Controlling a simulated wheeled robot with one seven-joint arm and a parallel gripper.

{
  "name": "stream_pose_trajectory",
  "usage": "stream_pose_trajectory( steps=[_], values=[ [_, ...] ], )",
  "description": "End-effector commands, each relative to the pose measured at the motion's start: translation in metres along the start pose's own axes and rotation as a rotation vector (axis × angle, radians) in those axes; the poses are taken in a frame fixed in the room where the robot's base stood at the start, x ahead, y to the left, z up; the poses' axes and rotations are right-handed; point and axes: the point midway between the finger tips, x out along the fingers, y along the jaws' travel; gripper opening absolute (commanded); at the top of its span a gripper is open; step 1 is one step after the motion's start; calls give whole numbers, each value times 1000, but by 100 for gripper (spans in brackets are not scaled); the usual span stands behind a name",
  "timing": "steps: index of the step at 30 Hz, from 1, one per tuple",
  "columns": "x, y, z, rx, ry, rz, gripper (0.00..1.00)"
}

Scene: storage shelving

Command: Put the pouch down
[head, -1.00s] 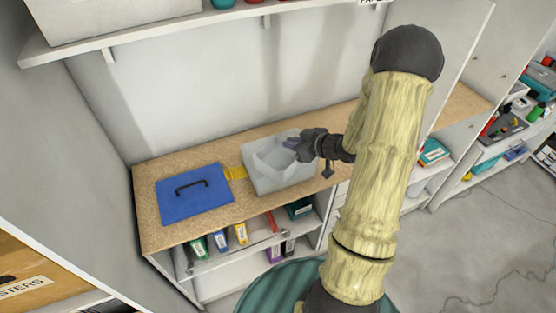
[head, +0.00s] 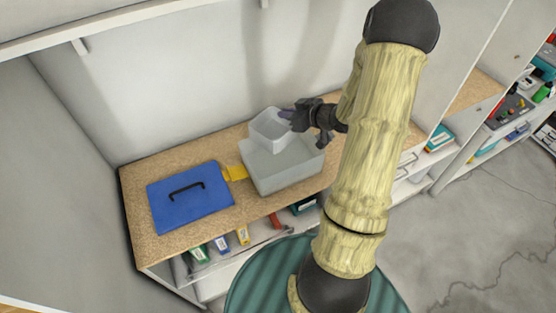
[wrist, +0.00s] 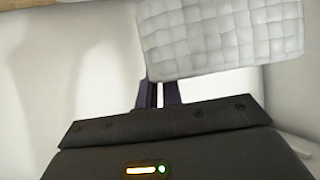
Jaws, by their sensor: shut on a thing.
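In the wrist view my gripper's dark fingers (wrist: 158,95) meet the lower left edge of a white surface with a woven grid pattern (wrist: 222,38).
A blue case with a black handle (head: 190,197) lies on the left of the worktop (head: 140,180). A small yellow item (head: 234,173) lies between case and bin. Coloured binders (head: 242,235) stand on the shelf below. A wall shelf (head: 100,32) runs above; white walls enclose the back and left.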

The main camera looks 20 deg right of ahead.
Motion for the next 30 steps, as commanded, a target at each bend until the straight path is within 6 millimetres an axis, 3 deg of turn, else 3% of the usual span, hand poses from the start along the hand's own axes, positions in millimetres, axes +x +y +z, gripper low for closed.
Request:
stream_pose_trajectory(
  steps=[13, 30],
  values=[
    [25, 1, 49, 1, 0, 3, 0],
    [31, 0, 58, 3, -1, -1, 0]
  ],
)
